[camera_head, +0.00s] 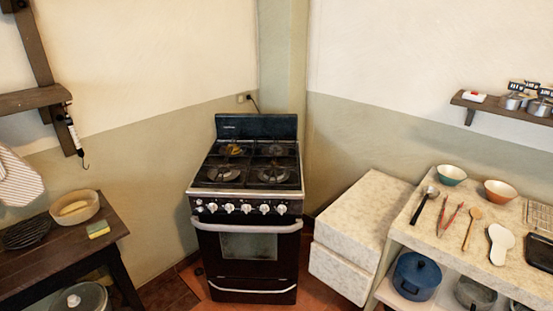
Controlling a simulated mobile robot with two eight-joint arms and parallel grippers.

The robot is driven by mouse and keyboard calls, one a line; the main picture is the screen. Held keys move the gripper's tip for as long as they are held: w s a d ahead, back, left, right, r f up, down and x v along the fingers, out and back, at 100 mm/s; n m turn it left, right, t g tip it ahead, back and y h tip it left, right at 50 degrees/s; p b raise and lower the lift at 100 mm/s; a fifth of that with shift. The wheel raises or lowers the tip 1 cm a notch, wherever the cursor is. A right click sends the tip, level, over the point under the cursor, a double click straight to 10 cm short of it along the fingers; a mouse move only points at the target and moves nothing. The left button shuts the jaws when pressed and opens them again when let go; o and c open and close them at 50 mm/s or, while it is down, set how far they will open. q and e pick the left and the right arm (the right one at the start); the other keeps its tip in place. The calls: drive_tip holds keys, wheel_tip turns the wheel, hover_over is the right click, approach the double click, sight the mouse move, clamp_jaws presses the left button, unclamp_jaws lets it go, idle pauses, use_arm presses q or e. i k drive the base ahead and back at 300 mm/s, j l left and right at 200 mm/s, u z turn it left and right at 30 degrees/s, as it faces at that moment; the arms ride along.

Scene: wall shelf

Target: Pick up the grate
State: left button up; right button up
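A dark, round, wire-like item (25,232) lies on the left wooden table, near the left picture edge. A light wire rack (540,215) lies on the right counter, cut by the right picture edge. Dark burner grates sit on top of the black stove (250,178) in the middle. I cannot tell for sure which of these is the task's grate. Neither of my grippers is in view.
The wooden table (62,255) also holds a bowl (75,207) and a sponge (98,229). The right counter (450,230) holds utensils, two bowls and a dark tray (540,253). A white block (362,213) stands beside the stove. Floor shows around the stove.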

sight(282, 168)
drive_tip(key=z, duration=0.15)
drive_tip(key=i+j+z, duration=0.2)
drive_tip(key=i+z, duration=0.3)
drive_tip(key=i+j+z, duration=0.25)
drive_tip(key=z, duration=0.2)
